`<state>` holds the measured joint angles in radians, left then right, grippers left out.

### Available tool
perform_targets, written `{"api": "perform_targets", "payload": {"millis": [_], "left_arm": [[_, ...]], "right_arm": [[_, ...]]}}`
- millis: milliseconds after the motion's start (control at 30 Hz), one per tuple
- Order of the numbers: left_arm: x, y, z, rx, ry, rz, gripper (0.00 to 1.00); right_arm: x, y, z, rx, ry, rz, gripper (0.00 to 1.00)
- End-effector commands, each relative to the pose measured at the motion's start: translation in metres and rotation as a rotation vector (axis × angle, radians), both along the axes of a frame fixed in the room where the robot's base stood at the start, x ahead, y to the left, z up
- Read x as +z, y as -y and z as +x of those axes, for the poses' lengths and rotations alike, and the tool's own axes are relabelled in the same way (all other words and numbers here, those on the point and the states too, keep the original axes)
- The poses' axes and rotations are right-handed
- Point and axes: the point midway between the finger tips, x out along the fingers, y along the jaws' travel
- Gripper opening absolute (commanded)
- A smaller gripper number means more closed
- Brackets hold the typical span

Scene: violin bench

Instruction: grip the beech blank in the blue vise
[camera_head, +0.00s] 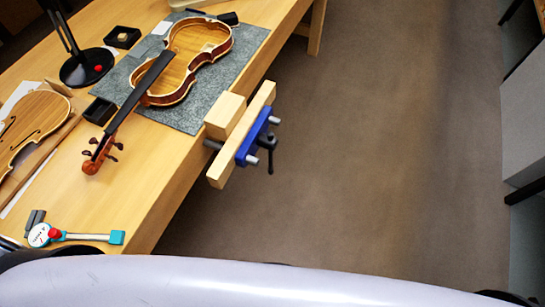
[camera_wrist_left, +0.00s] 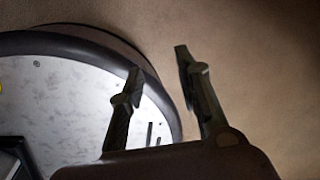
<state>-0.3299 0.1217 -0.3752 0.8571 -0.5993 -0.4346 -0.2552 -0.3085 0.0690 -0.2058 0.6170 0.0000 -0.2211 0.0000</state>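The blue vise (camera_head: 250,146) is mounted at the bench's right edge, with a long pale wooden jaw face (camera_head: 226,168) and a black handle (camera_head: 270,160). A pale wooden block, the beech blank (camera_head: 226,108), is at the bench edge, against or close to the bench side of that jaw face. I cannot tell whether the jaws press on it. My left gripper (camera_wrist_left: 160,62) shows in the left wrist view, fingers apart and empty, above the floor and a round base. No gripper shows in the head view, and my right gripper is not in view.
An open violin body (camera_head: 190,55) with its neck lies on a grey mat (camera_head: 247,42) beside the vise. A violin plate (camera_head: 32,122), black lamp base (camera_head: 86,67), small black tray (camera_head: 99,111) and teal-handled gauge (camera_head: 75,236) are on the bench. Floor right of the bench is clear.

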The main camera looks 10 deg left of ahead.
Motion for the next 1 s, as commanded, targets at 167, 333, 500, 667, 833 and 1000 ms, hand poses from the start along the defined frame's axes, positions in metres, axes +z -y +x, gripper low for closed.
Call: {"api": "perform_targets", "payload": {"millis": [167, 333, 500, 667, 833, 1000], "left_arm": [[0.017, 0.005, 0.038, -0.347, 0.066, 0.165, 0.31], [0.061, 0.027, 0.097, -0.786, 0.202, 0.453, 0.31], [0.136, 0.075, 0.151, -1.147, 0.405, 0.821, 0.31], [0.217, 0.127, 0.175, -1.328, 0.604, 1.17, 0.31], [0.278, 0.162, 0.177, -1.377, 0.742, 1.414, 0.31], [0.298, 0.173, 0.179, -1.378, 0.784, 1.491, 0.31]], "right_arm": [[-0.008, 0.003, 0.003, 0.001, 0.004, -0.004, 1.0], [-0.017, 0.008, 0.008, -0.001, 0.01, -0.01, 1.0], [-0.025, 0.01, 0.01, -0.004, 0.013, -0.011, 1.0], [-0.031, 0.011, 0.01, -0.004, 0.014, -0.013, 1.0], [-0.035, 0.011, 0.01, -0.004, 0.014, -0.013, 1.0], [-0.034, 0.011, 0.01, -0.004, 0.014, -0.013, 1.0]]}}
